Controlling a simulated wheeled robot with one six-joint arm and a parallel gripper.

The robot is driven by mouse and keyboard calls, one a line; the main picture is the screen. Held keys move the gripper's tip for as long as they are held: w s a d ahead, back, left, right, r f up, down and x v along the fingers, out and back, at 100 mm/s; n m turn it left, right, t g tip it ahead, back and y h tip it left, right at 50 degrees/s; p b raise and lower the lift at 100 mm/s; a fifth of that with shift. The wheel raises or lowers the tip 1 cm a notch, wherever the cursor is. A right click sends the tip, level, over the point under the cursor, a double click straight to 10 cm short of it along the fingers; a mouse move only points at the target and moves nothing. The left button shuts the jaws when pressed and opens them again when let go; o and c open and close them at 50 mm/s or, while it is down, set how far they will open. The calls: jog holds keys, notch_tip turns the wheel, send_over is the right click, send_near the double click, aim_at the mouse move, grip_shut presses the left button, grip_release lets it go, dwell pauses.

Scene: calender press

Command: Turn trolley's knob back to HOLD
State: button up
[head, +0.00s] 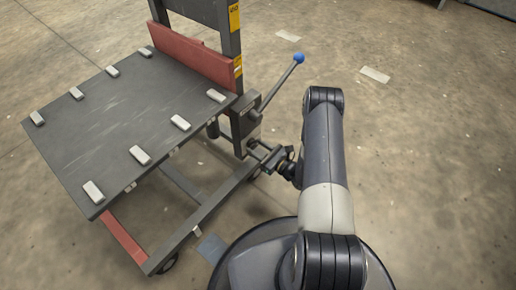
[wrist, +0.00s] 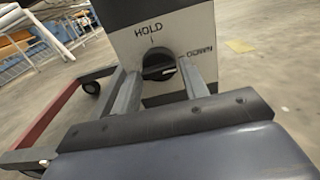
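The trolley (head: 125,110) stands at the left in the head view, with a dark deck and an upright column. Its black round knob (wrist: 158,66) shows in the wrist view on a grey panel (wrist: 200,32), with HOLD marked above it and DOWN to its right. I cannot tell clearly which mark the knob points to. My gripper (wrist: 158,72) has one finger on each side of the knob, apart, with small gaps seeming to show. In the head view my gripper (head: 268,153) is close beside the column, and the knob is hidden there.
A lever with a blue ball (head: 299,57) sticks out from the column above my gripper. Several pale blocks lie on the deck. The trolley's low frame (head: 205,207) and wheels are close to my base.

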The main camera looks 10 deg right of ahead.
jog(key=c, duration=0.6)
jog(key=shift+n, duration=0.3)
jog(key=n+b, duration=0.2)
jog(key=shift+f+n, duration=0.15)
jog(key=shift+n, duration=0.25)
jog(key=n+b, duration=0.2)
jog(key=n, duration=0.2)
jog(key=shift+d, duration=0.1)
jog(key=n, duration=0.3)
jog(key=n+b, duration=0.1)
jog(key=n, duration=0.3)
jog(key=n+b, duration=0.1)
jog(key=n, duration=0.2)
jog(key=shift+w+r, duration=0.1)
jog(key=shift+r, duration=0.2)
jog(key=shift+n, duration=0.4)
